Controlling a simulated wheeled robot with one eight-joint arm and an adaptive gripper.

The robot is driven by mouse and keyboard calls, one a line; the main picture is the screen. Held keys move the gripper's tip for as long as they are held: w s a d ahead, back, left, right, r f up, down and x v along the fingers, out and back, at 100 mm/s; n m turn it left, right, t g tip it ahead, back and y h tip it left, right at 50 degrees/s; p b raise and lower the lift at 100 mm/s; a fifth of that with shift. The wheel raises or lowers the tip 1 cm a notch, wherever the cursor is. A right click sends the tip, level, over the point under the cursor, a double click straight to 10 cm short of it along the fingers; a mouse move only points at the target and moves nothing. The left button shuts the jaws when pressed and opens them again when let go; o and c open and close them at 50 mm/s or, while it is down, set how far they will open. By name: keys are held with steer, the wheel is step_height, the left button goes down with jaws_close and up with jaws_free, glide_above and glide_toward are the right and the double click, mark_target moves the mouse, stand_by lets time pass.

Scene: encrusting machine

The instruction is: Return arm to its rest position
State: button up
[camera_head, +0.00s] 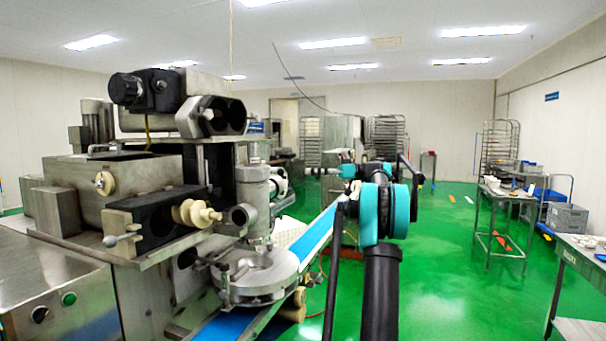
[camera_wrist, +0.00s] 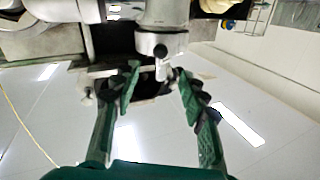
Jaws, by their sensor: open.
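My gripper (camera_wrist: 157,72) shows in the wrist view with its two green fingers spread apart and nothing held between them. Metal parts of the encrusting machine (camera_wrist: 160,14) appear beyond the fingertips; I cannot tell whether anything touches. That view looks upside down, with ceiling lights low in the picture. In the head view my black and teal arm rises from the bottom centre and bends near the middle; its gripper is not clear there. The encrusting machine (camera_head: 130,178) stands on the left, with a round metal plate (camera_head: 258,276) low on its right side.
A blue conveyor belt (camera_head: 312,238) runs from the machine, partly behind my arm. A steel table (camera_head: 500,192) and a nearer table (camera_head: 585,250) stand at the right, with grey crates (camera_head: 567,219) behind. Open green floor (camera_head: 450,270) lies between my arm and the tables.

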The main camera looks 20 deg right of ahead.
steer(key=shift+d, duration=0.15)
steer(key=s+a+f+m+g+h, duration=0.1)
steer(key=s+a+f+m+h, duration=0.3)
steer(key=s+a+f, duration=0.65)
steer(key=s+a+f+m+g+h, duration=0.1)
steer(key=s+a+f+m+h, duration=0.45)
steer(key=f, duration=0.75)
steer(key=s+d+f+m+h, duration=0.1)
steer(key=s+f+h, duration=0.3)
steer(key=s+f, duration=0.8)
steer(key=s+d+f+m+t+h, duration=0.1)
steer(key=s+f+h, duration=0.3)
steer(key=s+f, duration=0.7)
steer(key=s+m, duration=0.1)
steer(key=s, duration=0.5)
steer(key=shift+s+f+t, duration=0.25)
steer(key=shift+f+t, duration=0.05)
steer(key=shift+f, duration=0.05)
